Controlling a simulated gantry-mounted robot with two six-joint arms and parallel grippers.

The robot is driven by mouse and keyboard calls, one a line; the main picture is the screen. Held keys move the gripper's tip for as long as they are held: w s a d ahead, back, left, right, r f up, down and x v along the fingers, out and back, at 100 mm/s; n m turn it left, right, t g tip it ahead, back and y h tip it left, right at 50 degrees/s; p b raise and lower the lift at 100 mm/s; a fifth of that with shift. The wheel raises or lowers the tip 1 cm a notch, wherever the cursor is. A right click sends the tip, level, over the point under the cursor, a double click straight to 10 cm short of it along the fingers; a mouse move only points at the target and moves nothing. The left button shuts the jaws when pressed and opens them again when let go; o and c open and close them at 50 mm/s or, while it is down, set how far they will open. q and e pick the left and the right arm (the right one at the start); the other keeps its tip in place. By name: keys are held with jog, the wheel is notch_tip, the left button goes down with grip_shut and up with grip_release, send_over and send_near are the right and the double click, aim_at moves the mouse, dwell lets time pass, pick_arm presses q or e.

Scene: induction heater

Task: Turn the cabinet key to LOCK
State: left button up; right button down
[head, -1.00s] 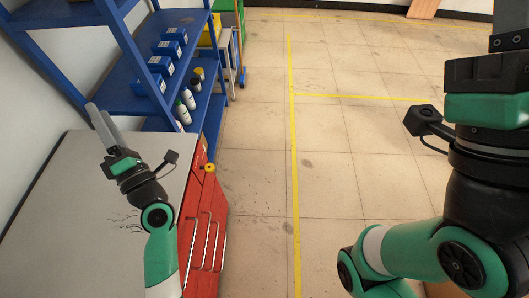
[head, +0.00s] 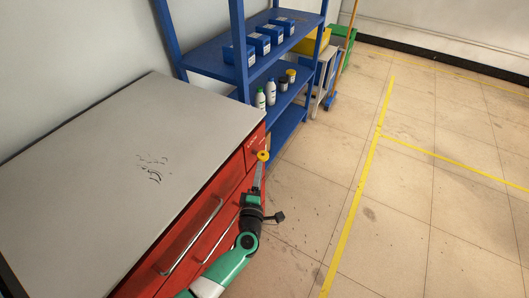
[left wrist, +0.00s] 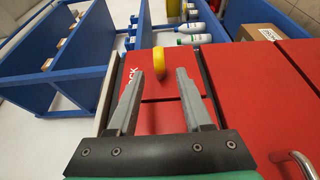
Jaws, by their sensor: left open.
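The yellow cabinet key (head: 263,155) sticks out from the upper far corner of the red cabinet (head: 229,184). In the left wrist view the key (left wrist: 159,62) stands edge-on, a little beyond and between my fingertips. White lettering ending in "OCK" (left wrist: 130,77) is on the red panel beside it; the rest is hidden by a finger. My left gripper (head: 259,168) is open and empty, in front of the cabinet, its fingers pointing at the key. It also shows in the left wrist view (left wrist: 160,72). I cannot tell whether the fingers touch the key. My right gripper is out of view.
The grey cabinet top (head: 130,150) is bare except for dark marks. Drawer handles (head: 192,238) stick out from the cabinet front. A blue shelf (head: 225,60) with blue boxes and bottles stands just past the cabinet. The tiled floor at right is clear.

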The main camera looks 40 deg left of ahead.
aim_at(263, 151)
pick_arm(q)
jog(key=b+x, duration=0.3)
jog(key=x, duration=0.2)
jog(key=b+x, duration=0.4)
jog(key=x, duration=0.1)
jog(key=shift+f, duration=0.25)
jog(key=shift+w+a+r, duration=0.15)
jog(key=shift+w+r, duration=0.05)
jog(key=shift+w, duration=0.15)
grip_shut()
